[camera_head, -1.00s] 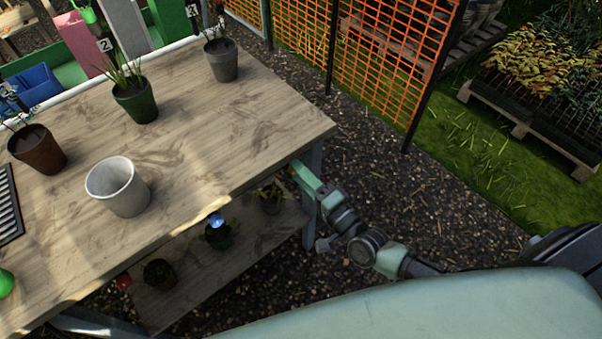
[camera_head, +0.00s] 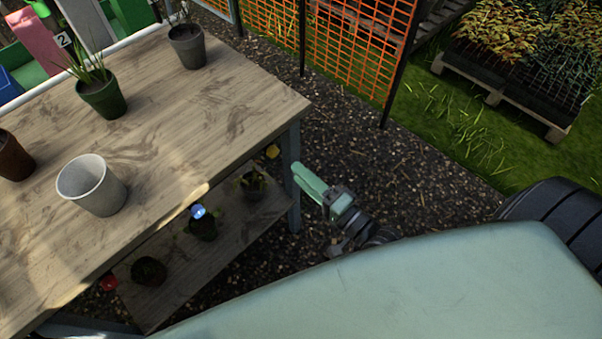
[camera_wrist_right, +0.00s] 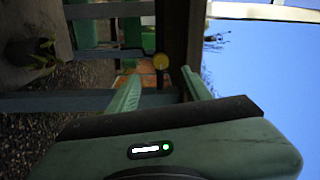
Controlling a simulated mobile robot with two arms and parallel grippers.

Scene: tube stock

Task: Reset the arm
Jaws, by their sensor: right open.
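My right gripper (camera_head: 308,180) is beside the right end of the wooden table (camera_head: 235,105), over the gravel and apart from the table in the head view. In the right wrist view its two pale green fingers (camera_wrist_right: 160,88) are spread with nothing between them. The table's lower parts and a yellow round thing (camera_wrist_right: 160,61) show beyond the fingers. My left gripper does not show in either view.
The table carries an empty grey pot (camera_head: 92,186), a green potted plant (camera_head: 103,95) and a dark pot (camera_head: 187,46). Small pots stand on its lower shelf (camera_head: 185,262). An orange mesh fence (camera_head: 350,40) stands behind. Gravel right of the table is open.

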